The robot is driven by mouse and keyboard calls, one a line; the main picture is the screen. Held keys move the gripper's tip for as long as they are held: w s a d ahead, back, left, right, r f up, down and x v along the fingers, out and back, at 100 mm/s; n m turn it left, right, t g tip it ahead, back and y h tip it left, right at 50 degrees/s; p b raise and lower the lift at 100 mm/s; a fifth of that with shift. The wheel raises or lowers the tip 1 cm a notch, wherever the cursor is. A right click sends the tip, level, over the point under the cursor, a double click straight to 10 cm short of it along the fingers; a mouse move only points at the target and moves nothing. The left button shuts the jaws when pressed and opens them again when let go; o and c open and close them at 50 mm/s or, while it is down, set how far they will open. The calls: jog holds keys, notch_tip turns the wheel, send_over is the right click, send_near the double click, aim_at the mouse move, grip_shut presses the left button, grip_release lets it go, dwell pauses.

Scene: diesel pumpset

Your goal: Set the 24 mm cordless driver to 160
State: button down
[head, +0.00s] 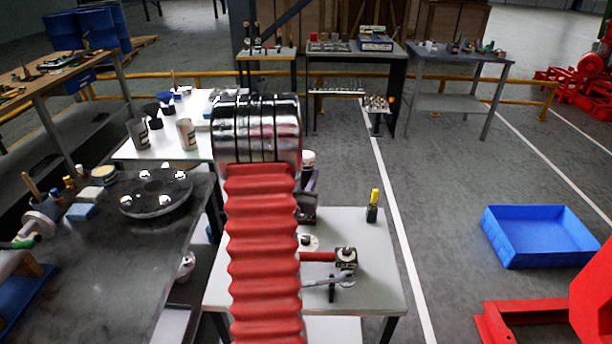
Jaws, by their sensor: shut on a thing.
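My own arm, with a red ribbed sleeve and a chrome ringed end, rises through the middle of the head view. It hides what lies directly behind it, and I cannot make out my gripper's fingers. I cannot clearly identify the 24 mm cordless driver or read any setting on it. A dark upright object (308,201) shows partly behind the arm's right side, at the back of the near light-topped table (375,270). A red-handled tool with a dark, white-capped head (346,258) is on that table, close to a metal wrench (338,282).
A yellow and black bottle-like item (373,207) stands at the table's back right. A dark bench (120,265) with a round flange (157,194) is at left. A blue bin (538,237) lies on the floor at right. Open floor separates table and bin.

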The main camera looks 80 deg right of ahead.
jog(key=shift+f, duration=0.15)
jog(key=c, duration=1.2)
grip_release()
jog(key=shift+f, duration=0.15)
jog(key=shift+a, duration=0.1)
jog(key=a, duration=1.1)
jog(key=shift+w+a, duration=0.25)
jog(key=shift+a, duration=0.15)
